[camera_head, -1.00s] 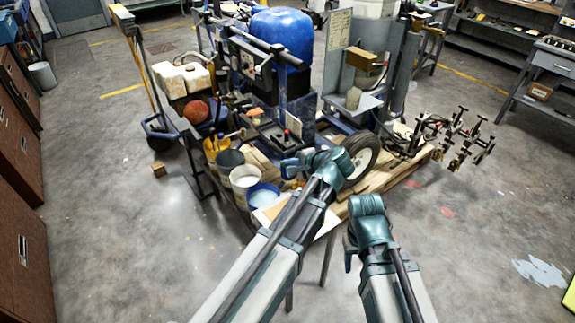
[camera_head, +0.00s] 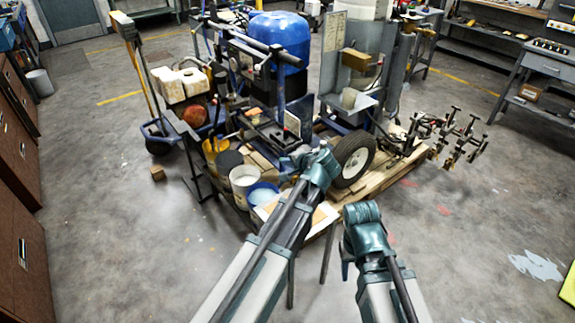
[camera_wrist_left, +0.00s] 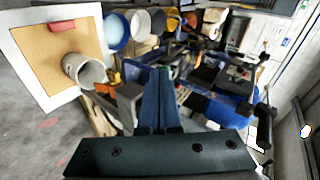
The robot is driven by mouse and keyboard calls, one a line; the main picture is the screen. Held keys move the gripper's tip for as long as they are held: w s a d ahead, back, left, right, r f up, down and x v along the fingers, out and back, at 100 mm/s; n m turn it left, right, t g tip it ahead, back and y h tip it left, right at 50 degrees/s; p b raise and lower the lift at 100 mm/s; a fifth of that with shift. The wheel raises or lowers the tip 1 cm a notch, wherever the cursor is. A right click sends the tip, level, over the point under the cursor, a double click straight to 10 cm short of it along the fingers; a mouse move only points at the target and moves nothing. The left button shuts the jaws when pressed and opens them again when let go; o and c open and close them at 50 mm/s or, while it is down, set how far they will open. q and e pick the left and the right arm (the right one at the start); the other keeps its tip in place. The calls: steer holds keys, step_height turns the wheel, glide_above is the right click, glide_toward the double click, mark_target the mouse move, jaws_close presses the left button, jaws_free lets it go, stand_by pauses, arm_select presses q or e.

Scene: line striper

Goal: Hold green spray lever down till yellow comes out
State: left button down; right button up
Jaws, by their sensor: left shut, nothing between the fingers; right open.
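The striper machine with a blue tank (camera_head: 282,38) stands on a wooden pallet (camera_head: 385,185). In the left wrist view the left gripper (camera_wrist_left: 160,100) is shut and empty, pointing at dark machine parts and blue frame (camera_wrist_left: 205,105). My right gripper (camera_head: 358,214) is open and empty, in front of the pallet, apart from the machine. No yellow spray is visible.
A yellow bucket (camera_head: 213,148), a white bucket (camera_head: 243,178) and a blue-rimmed bucket (camera_head: 262,194) stand at the pallet's left edge. A tyre (camera_head: 354,158) sits right of my left gripper. Brown cabinets (camera_head: 22,230) line the left; open floor lies between.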

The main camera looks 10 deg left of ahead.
arm_select(q)
steer(key=f+n+t+b, duration=0.1)
steer(key=f+b, duration=0.1)
steer(key=f+n+t+h+b, duration=0.1)
steer(key=b, duration=0.2)
steer(key=shift+s+a+f+t+h, duration=0.2)
steer(key=shift+f+t+h, duration=0.1)
steer(key=shift+f, duration=0.1)
stand_by(7.1)
